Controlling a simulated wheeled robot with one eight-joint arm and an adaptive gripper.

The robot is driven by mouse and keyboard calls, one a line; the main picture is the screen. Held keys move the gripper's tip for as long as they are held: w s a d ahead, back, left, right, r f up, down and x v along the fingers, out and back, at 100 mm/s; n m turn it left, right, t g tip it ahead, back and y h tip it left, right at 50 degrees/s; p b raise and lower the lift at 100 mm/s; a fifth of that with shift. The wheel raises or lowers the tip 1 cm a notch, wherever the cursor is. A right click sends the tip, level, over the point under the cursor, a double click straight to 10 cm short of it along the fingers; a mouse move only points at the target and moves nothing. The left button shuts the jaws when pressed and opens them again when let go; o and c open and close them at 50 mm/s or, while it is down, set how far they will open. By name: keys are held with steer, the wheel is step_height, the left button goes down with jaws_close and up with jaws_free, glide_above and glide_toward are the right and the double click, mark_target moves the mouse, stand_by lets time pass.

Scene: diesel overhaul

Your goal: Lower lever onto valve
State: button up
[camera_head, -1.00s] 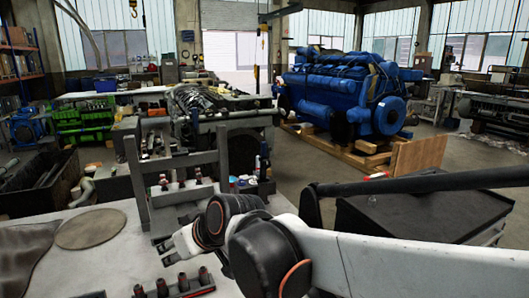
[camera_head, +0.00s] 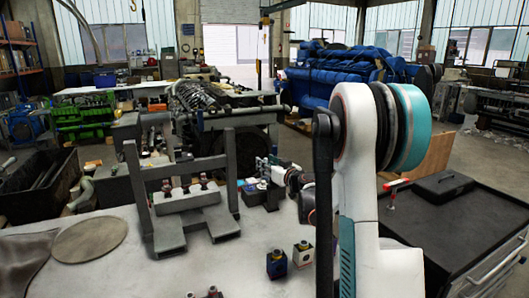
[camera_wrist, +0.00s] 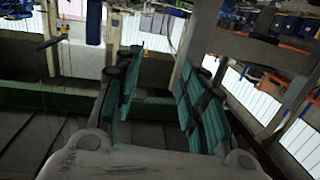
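A grey metal frame (camera_head: 231,170) with two uprights and a crossbar stands on the bench. Low inside it is a grey block (camera_head: 187,200) carrying several small dark and red pieces (camera_head: 204,180), which may be valve parts. I cannot tell which bar is the lever. My gripper (camera_wrist: 160,105) is open and empty in the wrist view, its two teal-padded fingers apart.
Two small dark blocks (camera_head: 276,264) (camera_head: 303,253) stand on the bench near my arm. A round grey disc (camera_head: 89,239) lies at the left. More red-topped pieces (camera_head: 208,294) show at the bottom edge. A dark cart (camera_head: 450,230) with a black case (camera_head: 443,187) stands right.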

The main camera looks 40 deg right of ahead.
steer(key=m+h, duration=0.1)
steer(key=h, duration=0.1)
glide_toward(275, 152)
steer(key=d+v, duration=0.1)
steer(key=v, duration=0.1)
steer(key=shift+t, duration=0.3)
steer(key=x, duration=0.4)
steer(key=b+x, duration=0.1)
steer(key=x, duration=0.3)
steer(key=b+x, duration=0.1)
steer(key=x, duration=0.4)
steer(key=shift+a+f, duration=0.3)
steer(key=shift+f, duration=0.05)
jaws_close()
